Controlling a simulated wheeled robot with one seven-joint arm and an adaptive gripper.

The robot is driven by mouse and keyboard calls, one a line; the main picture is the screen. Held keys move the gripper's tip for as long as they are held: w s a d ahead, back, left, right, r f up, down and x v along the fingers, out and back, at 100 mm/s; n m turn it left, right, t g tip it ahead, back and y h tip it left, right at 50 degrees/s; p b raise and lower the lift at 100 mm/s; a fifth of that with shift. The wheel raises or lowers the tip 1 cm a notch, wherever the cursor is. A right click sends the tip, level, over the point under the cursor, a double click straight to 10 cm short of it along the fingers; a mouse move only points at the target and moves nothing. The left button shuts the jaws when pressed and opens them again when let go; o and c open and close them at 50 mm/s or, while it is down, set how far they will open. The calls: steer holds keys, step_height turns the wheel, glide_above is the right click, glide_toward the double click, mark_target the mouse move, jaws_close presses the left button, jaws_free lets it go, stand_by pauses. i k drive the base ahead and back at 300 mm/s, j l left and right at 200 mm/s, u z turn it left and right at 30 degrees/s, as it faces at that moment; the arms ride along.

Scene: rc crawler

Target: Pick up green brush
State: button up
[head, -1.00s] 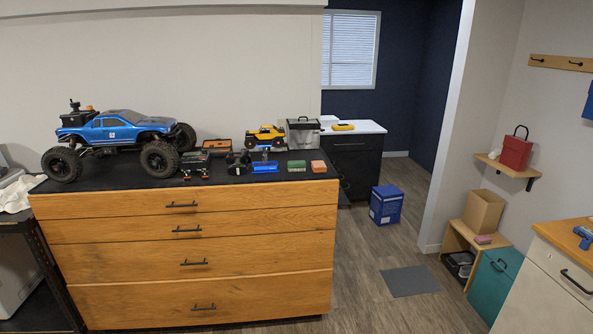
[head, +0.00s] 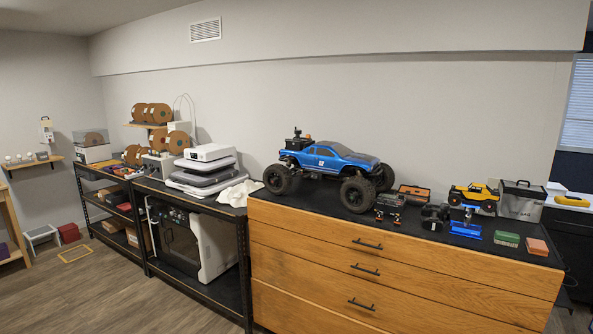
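A small green block-shaped item (head: 507,239) lies on the black top of the wooden drawer cabinet (head: 400,280), near its front right edge in the head view. It is the only green thing on that top that could be the green brush, but bristles are too small to tell. A salmon-coloured block (head: 538,246) lies just to its right, and a blue item (head: 466,230) to its left. My gripper is not in view.
A blue truck (head: 330,160) stands on the cabinet's left, with small dark items beside it. A yellow toy vehicle (head: 473,196) and a grey box (head: 521,202) stand behind the green item. Black-framed shelving (head: 243,270) adjoins the cabinet. Floor (head: 95,300) is open at lower left.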

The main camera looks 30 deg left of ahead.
mark_target(502, 237)
steer(key=i, duration=2.3)
